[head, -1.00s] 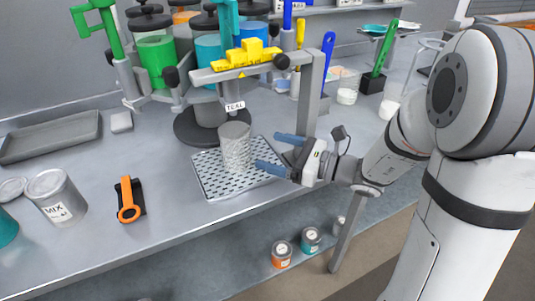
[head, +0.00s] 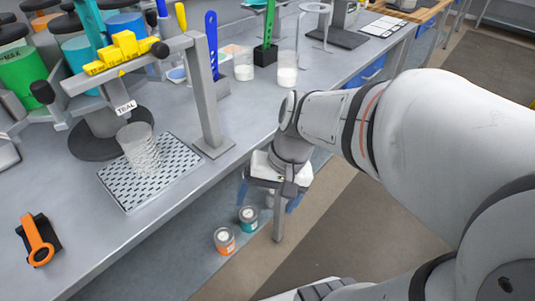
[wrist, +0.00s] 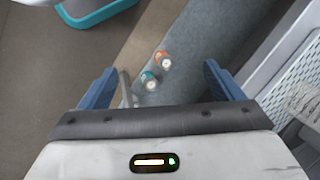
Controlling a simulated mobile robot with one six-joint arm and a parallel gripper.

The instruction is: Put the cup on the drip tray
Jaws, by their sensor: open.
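The clear, patterned cup (head: 139,148) stands upright on the perforated drip tray (head: 122,196), under the TEAL dispenser. The tray lies on the bench near its front edge. My gripper (head: 270,198) is to the right of the tray, apart from the cup, past the bench's front edge and pointing down. In the wrist view its two blue fingers (wrist: 160,86) are spread wide with nothing between them. Part of the drip tray (wrist: 293,72) shows at that view's right edge.
An orange can (head: 225,240) and a teal can (head: 248,219) stand below the bench top. A grey post (head: 208,110) rises right of the tray. An orange-handled tool (head: 38,240) lies to the left. Two clear cups (head: 287,70) stand further back.

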